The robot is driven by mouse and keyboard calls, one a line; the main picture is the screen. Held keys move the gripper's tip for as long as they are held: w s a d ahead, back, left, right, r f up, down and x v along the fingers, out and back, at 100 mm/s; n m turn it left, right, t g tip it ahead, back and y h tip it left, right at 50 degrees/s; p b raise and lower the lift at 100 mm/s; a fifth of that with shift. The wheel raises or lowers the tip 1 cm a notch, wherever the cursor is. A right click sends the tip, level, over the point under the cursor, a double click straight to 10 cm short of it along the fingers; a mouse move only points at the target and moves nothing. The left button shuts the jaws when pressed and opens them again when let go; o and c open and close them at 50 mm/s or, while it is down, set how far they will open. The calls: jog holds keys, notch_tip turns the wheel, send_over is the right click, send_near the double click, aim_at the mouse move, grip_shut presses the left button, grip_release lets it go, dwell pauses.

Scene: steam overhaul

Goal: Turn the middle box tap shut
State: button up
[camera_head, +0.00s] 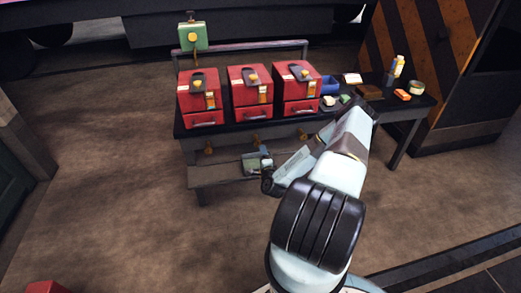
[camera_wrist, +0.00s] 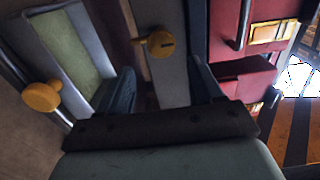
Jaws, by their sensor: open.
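Three red boxes stand in a row on the bench; the middle red box (camera_head: 250,90) has a dark top plate with a yellow knob. Below the bench's front edge hang yellow taps, with the middle tap (camera_head: 255,141) under the middle box. My gripper (camera_head: 267,182) is low in front of the bench, below and a little right of that tap. In the wrist view my gripper (camera_wrist: 162,92) is open and empty. A yellow tap (camera_wrist: 158,43) shows between and beyond its fingers, apart from both. Another yellow tap (camera_wrist: 41,96) is at left. I cannot tell which boxes these two belong to.
A tray with greenish contents (camera_head: 257,162) is on the lower shelf (camera_head: 215,176), close to my gripper. Bottles and small items crowd the bench's right end.

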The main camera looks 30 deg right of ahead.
jog(key=shift+v, duration=2.65)
